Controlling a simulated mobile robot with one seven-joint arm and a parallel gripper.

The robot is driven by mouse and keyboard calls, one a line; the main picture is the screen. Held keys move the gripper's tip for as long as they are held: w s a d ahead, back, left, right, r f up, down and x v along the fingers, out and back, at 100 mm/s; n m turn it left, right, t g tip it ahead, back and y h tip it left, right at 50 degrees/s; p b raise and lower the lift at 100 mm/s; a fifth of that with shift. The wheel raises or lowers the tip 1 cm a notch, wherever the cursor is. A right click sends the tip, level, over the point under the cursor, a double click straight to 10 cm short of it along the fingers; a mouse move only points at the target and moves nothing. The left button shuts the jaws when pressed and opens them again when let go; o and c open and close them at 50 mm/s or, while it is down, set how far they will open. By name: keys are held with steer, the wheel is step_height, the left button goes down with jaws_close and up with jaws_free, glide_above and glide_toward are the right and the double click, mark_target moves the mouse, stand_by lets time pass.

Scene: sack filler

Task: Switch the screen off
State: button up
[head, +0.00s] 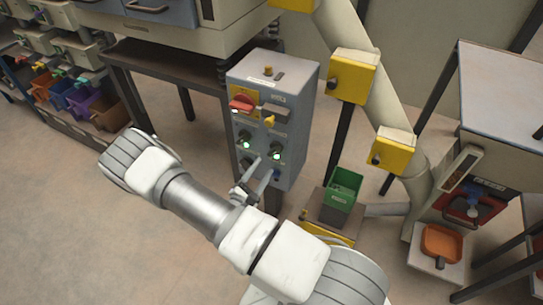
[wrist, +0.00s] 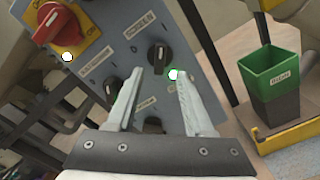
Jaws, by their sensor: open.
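The grey control box (head: 278,112) stands upright on a post in the head view. Its face carries a red rotary switch on a yellow plate (wrist: 55,24) and several black knobs with small labels. Another black knob (wrist: 111,88) is to the left of my fingers. My gripper (wrist: 160,78) is open and empty, close to the box face; it also shows in the head view (head: 262,168). Contact is not clear.
A green bin (head: 343,184) stands low to the right of the box. Yellow boxes (head: 352,76) with black knobs sit along a slanted pipe. A dark table (head: 165,62) stands behind left. Colored bins (head: 80,101) line a shelf at left.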

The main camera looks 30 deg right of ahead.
mark_target(272, 154)
steer(key=x, duration=0.7)
steer(key=shift+w+d+b, duration=0.1)
steer(key=shift+b, duration=0.3)
jaws_close()
